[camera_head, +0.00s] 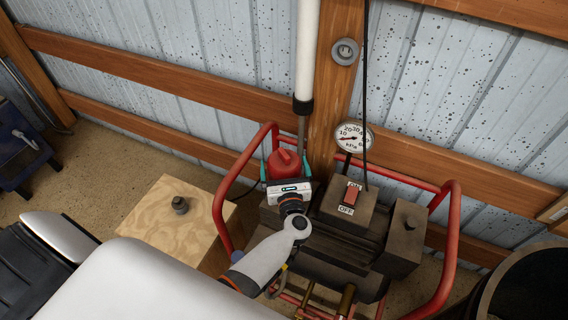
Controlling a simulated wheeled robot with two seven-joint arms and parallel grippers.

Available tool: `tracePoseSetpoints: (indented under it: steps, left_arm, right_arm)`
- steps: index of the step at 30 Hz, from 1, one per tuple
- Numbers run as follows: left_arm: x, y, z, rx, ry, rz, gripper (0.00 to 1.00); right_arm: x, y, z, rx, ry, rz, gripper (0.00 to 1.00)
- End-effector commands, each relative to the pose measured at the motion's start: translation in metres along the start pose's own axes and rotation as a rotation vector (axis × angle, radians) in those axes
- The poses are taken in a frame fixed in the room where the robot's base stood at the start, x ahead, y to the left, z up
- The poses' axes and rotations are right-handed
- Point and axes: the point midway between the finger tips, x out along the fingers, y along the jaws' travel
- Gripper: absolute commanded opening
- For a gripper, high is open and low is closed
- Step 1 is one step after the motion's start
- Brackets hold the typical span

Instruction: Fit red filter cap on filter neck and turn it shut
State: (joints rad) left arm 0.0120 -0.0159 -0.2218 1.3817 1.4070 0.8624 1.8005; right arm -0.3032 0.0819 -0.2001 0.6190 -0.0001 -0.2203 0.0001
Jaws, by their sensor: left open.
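The red filter cap (284,163) is at the back left of the machine, with a raised grip ridge on top. My left gripper (285,166) is at the cap, with one teal-edged finger on each side of it. The gripper is open. I cannot tell whether the fingers touch the cap. The filter neck does not show; the cap and my gripper cover that area, so I cannot tell how the cap sits on it. My right gripper is not in view.
The machine's red tube frame (450,245) surrounds the spot. A switch box (347,205), a gauge (354,137) and a white vertical pipe (307,50) stand close by. A wooden block (150,225) with a dark fitting (180,204) is left. A black barrel (520,285) is right.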

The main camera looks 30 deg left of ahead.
Motion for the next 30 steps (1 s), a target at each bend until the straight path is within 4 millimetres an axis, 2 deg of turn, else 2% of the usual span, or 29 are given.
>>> tracePoseSetpoints:
  steps: [3, 9, 11, 18, 25, 30]
  left_arm:
    - [0.008, 0.0, 0.0, 0.002, 0.0, 0.0, 1.0]
    - [0.008, 0.0, 0.001, 0.001, -0.001, 0.0, 1.0]
    - [0.008, 0.0, 0.001, 0.001, -0.001, 0.0, 0.92]
    - [0.008, 0.0, 0.0, 0.001, 0.0, 0.0, 0.53]
    - [0.008, 0.001, -0.002, 0.0, 0.0, 0.001, 0.51]
    - [0.01, 0.013, -0.028, -0.004, 0.001, 0.004, 0.51]
  right_arm:
    - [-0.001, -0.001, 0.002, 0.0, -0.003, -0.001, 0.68]
    - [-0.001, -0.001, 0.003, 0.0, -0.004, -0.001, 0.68]
    - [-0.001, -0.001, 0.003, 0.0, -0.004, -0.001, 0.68]
    - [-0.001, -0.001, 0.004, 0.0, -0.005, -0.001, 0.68]
    - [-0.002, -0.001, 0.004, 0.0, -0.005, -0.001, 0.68]
    - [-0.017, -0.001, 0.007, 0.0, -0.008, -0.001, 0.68]
